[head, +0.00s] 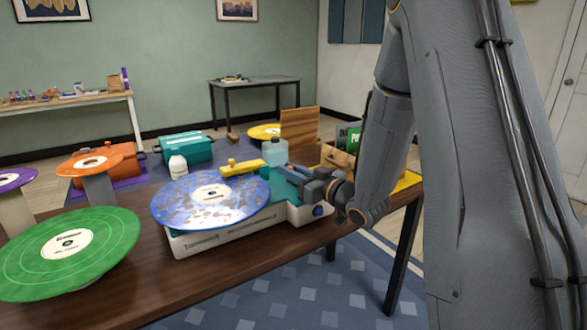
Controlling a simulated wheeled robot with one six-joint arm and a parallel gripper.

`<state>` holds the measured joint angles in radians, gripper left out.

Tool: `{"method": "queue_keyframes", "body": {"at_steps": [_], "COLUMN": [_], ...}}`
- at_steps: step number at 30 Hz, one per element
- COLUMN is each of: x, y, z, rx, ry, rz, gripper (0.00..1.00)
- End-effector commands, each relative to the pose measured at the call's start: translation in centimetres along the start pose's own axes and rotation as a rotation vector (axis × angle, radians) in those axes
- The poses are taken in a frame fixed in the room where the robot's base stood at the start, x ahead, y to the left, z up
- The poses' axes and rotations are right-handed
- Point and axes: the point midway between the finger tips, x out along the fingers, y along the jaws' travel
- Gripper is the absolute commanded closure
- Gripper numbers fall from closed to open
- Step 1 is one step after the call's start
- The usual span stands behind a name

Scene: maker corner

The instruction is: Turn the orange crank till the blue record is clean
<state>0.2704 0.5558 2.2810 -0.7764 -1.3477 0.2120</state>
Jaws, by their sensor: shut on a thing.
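The blue record (211,198) lies flat on a white and teal machine (225,241) on the wooden table. Brownish-grey dirt patches cover much of its face around the white label. A yellow bar (242,167) reaches over its far edge. My gripper (284,171) is at the right rear of this machine, pointing left. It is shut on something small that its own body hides. I cannot make out the orange crank; the gripper and wrist cover that part of the machine. A blue knob (317,211) shows on the machine's right end, just below the gripper.
A green record (50,265) is at the front left. Orange (95,163) and purple (12,180) records sit on stands behind it. A white bottle (178,166), a teal case (187,149) and a clear bottle (274,152) stand behind the machine.

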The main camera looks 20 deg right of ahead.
Motion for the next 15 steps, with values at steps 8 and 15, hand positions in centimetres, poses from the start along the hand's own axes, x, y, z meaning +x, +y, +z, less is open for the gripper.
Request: {"method": "queue_keyframes", "body": {"at_steps": [8, 15], "x": [1.1, 2.0], "y": [-0.4, -0.2], "z": [0.0, 0.0], "rx": [0.000, 0.000], "ry": [0.002, 0.003], "rz": [0.244, 0.449], "gripper": [1.00, 1.00]}}
